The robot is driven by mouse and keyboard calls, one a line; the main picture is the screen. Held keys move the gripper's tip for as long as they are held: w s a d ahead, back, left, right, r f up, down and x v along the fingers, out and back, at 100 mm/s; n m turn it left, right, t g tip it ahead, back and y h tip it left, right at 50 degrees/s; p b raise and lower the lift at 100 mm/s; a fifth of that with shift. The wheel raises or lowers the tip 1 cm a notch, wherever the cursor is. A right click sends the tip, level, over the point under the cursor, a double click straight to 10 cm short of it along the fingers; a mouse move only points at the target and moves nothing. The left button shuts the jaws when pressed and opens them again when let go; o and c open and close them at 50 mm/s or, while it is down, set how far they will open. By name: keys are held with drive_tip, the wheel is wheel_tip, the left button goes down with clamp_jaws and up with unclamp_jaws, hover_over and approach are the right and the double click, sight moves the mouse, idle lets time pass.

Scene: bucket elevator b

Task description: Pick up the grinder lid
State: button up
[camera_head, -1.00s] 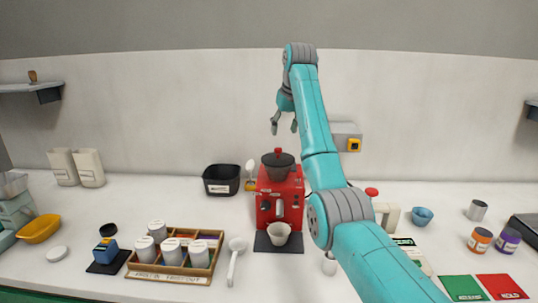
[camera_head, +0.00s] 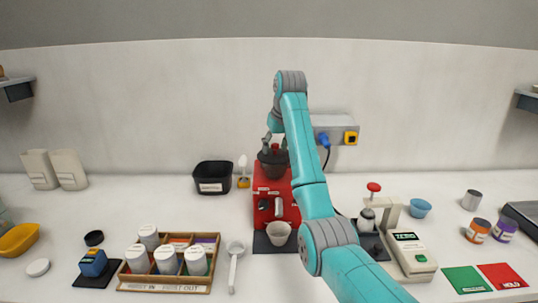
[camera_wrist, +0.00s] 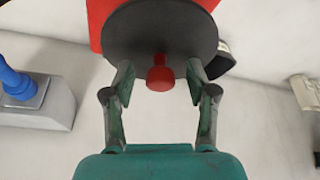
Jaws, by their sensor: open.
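The grinder lid (camera_head: 268,157) is a dark round cover on top of the red grinder (camera_head: 262,189). In the wrist view the lid (camera_wrist: 135,38) shows as a dark disc with a red knob (camera_wrist: 160,79) at its centre. My gripper (camera_wrist: 160,67) is open, with one finger on each side of the knob and a visible gap to it on both sides. In the head view my gripper (camera_head: 275,140) is just above the lid, and my arm hides part of the lid and the grinder's right side.
A cup (camera_head: 279,234) stands before the grinder. A black bin (camera_head: 213,188) stands to its left, and a scale (camera_head: 411,258) to its right. A wooden tray (camera_head: 165,287) of jars lies front left. A wall box (camera_head: 330,124) with a blue plug is behind my arm.

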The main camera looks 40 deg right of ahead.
drive_tip(key=shift+f, duration=0.1)
clamp_jaws()
